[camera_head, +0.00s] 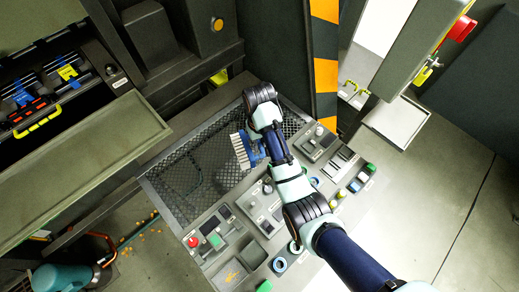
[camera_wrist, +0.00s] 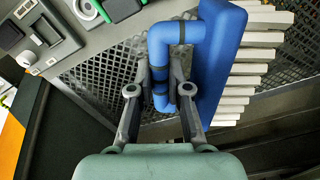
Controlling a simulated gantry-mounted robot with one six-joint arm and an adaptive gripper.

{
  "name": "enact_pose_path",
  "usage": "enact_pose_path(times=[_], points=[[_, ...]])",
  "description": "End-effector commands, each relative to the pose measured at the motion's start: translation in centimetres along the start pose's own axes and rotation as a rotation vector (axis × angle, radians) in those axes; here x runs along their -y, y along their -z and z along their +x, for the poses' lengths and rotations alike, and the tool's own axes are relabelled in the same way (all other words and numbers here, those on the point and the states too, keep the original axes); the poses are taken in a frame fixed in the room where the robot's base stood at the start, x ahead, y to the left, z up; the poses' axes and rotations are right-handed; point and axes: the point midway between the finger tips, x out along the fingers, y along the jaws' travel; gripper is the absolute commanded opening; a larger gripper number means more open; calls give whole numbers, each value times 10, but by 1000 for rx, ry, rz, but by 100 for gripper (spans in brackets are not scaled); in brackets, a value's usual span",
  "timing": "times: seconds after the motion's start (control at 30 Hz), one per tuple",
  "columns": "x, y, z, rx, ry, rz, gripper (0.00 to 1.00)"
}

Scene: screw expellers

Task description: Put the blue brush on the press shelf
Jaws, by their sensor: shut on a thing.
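The blue brush, with pale bristles (camera_head: 241,150), is held over the black mesh part (camera_head: 190,175) of the grey panel table. In the wrist view, the blue brush (camera_wrist: 222,50) shows its bent handle and its bristles pointing right. My gripper (camera_wrist: 161,80) is shut on the handle. In the head view, my wrist largely hides the gripper. A flat olive-green shelf surface (camera_head: 80,155) juts from the dark machine at the left. I cannot tell for sure that this is the press shelf.
Buttons and switches (camera_head: 215,240) line the panel's front and right side. A dark recess at the left holds tools with a yellow handle (camera_head: 38,123). A striped post (camera_head: 326,70) stands behind the arm. A teal tool (camera_head: 65,277) lies at the lower left.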

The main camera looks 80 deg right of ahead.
Motion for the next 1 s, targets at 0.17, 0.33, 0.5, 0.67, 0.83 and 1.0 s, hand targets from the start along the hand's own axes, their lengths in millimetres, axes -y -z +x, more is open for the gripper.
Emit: enact_pose_path(times=[0.17,0.33,0.5,0.67,0.83,1.0], points=[[0,0,-46,1,0,0,0],[0,0,-58,1,0,0,0],[0,0,-58,1,0,0,0],[0,0,-58,0,0,0,0],[0,0,-58,0,0,0,0],[20,2,-59,-1,-11,-40,0]])
